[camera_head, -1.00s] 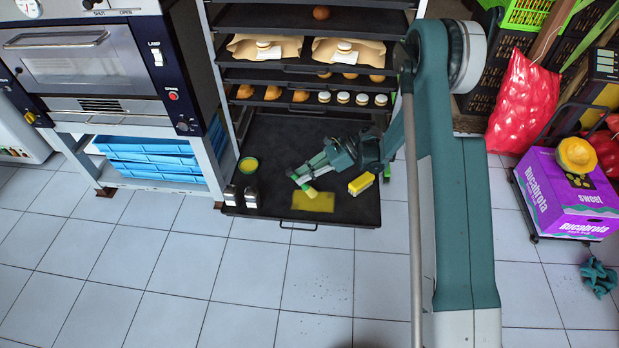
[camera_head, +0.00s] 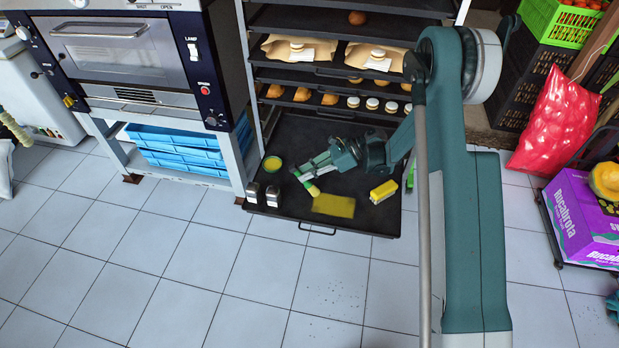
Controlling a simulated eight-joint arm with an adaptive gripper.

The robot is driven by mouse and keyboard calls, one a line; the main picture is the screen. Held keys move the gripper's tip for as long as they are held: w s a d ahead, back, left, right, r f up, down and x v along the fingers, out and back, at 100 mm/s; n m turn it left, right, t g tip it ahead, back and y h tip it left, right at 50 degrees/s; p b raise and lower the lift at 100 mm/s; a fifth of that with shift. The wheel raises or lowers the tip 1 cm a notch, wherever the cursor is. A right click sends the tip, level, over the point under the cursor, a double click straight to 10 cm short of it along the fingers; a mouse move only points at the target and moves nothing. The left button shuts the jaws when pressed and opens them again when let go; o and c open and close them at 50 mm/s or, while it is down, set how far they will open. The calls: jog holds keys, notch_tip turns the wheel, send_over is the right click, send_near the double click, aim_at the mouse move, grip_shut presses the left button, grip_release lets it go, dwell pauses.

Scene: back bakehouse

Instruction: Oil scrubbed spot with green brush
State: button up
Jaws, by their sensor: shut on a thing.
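The pulled-out dark tray (camera_head: 345,238) at the bottom of the rack bears a yellow rectangular patch (camera_head: 334,206), which looks like the spot. My gripper (camera_head: 303,174) is low over the tray and shut on a small brush (camera_head: 312,189) with a pale green-yellow head pointing down. The brush head is at the patch's upper left; I cannot tell whether it touches the tray. A yellow sponge-like block (camera_head: 383,191) lies right of the patch.
Shelves with buns (camera_head: 330,99) hang close above. An oven (camera_head: 125,55) stands left; a purple box (camera_head: 585,220) sits right.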

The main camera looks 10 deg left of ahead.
aim_at(296, 168)
jog(key=shift+s+r, duration=0.15)
jog(key=shift+r, duration=0.85)
jog(key=shift+r+p, duration=0.8)
jog(key=shift+r, duration=1.55)
jog(key=shift+s+r, duration=2.05)
jog(key=shift+f, duration=0.1)
jog(key=shift+f+b, duration=1.05)
jog(key=shift+f, duration=1.35)
